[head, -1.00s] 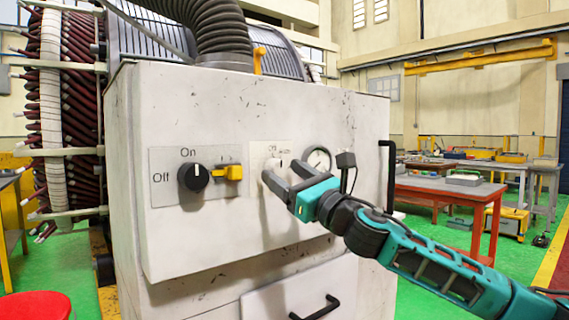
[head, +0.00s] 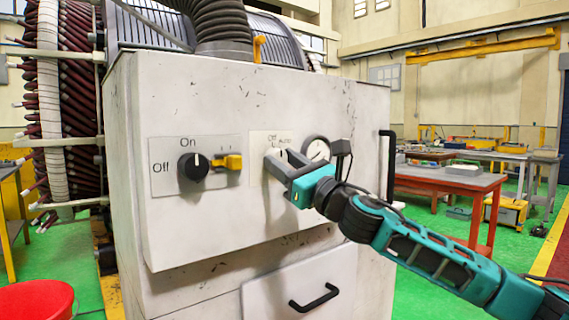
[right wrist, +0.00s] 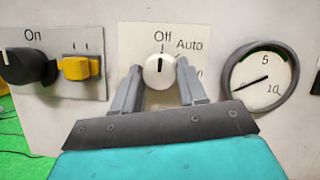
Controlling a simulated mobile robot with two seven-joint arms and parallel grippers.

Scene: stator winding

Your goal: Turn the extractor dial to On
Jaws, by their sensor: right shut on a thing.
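A white dial (right wrist: 159,72) sits on the grey cabinet (head: 240,110) under a label with Off, Auto and a partly hidden third word. Its dark mark points up, at Off. My right gripper (head: 280,160) is at this dial, with one finger on each side of it, shut on it; the wrist view shows the same fingers (right wrist: 158,90). Left of it, a black knob (head: 193,167) has its white mark pointing up to On; it also shows in the wrist view (right wrist: 28,67). My left gripper is not in view.
A yellow switch (head: 228,162) lies between the black knob and the white dial. A round gauge (right wrist: 261,82) is close on the right of the dial. A black handle (head: 385,165) stands at the cabinet's right edge.

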